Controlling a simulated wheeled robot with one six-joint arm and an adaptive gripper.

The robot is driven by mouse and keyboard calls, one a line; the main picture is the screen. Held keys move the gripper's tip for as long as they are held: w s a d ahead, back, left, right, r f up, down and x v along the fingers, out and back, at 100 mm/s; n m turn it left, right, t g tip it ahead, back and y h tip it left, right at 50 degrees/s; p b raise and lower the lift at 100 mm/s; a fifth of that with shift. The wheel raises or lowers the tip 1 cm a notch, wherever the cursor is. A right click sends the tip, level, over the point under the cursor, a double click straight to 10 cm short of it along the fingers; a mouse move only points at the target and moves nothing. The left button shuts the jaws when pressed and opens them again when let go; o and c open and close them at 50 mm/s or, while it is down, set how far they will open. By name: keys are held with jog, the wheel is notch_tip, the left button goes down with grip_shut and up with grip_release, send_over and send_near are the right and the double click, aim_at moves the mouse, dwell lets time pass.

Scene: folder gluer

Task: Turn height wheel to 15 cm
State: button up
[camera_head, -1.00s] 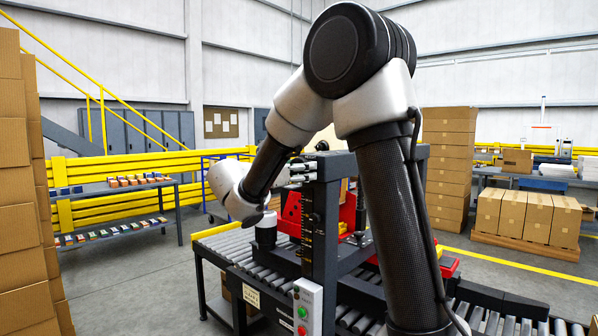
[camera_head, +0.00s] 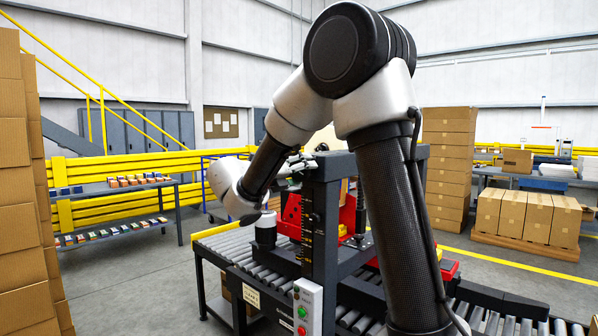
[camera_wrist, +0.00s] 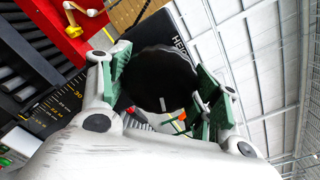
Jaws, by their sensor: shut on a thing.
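The height wheel (camera_wrist: 158,80) is a round black knob with a small pale mark near its lower edge, seen in the wrist view. My gripper (camera_wrist: 160,92) has its green-padded fingers on opposite sides of the wheel and is shut on it. In the head view my gripper (camera_head: 300,168) is at the top of the dark machine post, and the wheel cannot be made out there. A black height scale (camera_wrist: 62,103) with orange ticks and a "30" shows in the wrist view. The scale also runs down the post in the head view (camera_head: 306,225), too small to read. I see no clear pointer.
A control box (camera_head: 307,305) with green and red buttons is on the post's front. A roller conveyor (camera_head: 225,245) passes beneath, with red machine parts (camera_head: 292,212) behind the post. Carton stacks (camera_head: 25,200) stand at the left. Open floor lies left of the conveyor.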

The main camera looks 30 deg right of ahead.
jog(key=shift+n, duration=0.3)
jog(key=o, duration=1)
jog(key=v, duration=1.2)
